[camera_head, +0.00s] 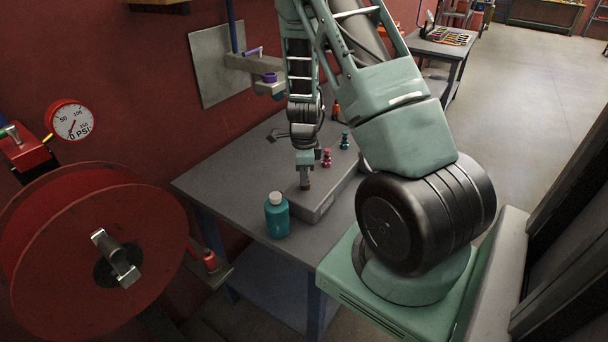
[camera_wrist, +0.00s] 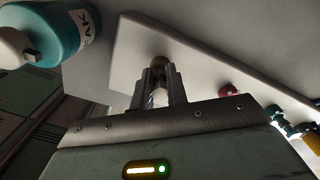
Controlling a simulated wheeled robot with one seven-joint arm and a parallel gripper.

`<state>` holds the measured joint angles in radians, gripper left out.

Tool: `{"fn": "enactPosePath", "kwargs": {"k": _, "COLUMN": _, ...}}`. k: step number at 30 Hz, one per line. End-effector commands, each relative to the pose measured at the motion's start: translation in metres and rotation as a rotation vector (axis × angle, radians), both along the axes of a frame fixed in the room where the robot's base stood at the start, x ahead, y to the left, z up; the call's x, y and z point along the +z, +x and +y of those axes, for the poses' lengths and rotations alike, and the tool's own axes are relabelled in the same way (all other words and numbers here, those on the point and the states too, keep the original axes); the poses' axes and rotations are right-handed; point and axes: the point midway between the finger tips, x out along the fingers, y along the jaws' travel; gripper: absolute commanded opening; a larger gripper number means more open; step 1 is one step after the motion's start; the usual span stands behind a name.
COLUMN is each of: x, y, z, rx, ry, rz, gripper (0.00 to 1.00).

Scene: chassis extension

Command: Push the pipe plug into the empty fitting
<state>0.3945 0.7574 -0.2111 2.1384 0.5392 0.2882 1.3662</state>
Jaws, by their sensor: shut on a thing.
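My gripper (camera_head: 305,181) points down over the near end of a long grey block (camera_head: 322,202) on the workbench. In the wrist view my gripper (camera_wrist: 158,82) is shut on a small brownish, rounded piece (camera_wrist: 159,62), probably the pipe plug, whose end shows between the fingertips. It is right at the block's surface; I cannot tell if it touches. A pink-red fitting (camera_head: 327,158) and a teal one (camera_head: 345,141) stand along the block behind my gripper. The wrist view shows a red one (camera_wrist: 228,92) and a blue one (camera_wrist: 274,112) at the right. No empty fitting can be made out.
A teal bottle with a white cap (camera_head: 277,216) stands left of the block, close to my gripper. The grey workbench (camera_head: 225,182) has free room at its left. A red hose reel (camera_head: 95,250) and a wall bracket (camera_head: 255,64) are nearby.

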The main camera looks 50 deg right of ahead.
Motion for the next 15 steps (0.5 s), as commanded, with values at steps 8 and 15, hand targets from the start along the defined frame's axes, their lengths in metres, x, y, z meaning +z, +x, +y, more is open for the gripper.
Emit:
{"fn": "enactPosePath", "kwargs": {"k": 8, "x": -0.0145, "y": -0.0037, "z": 0.0029, "rx": -0.001, "ry": 0.004, "rz": 0.011, "gripper": 0.0}}
{"fn": "enactPosePath", "kwargs": {"k": 15, "x": -0.0159, "y": -0.0045, "z": 0.0041, "rx": -0.002, "ry": 0.006, "rz": 0.013, "gripper": 0.41}}
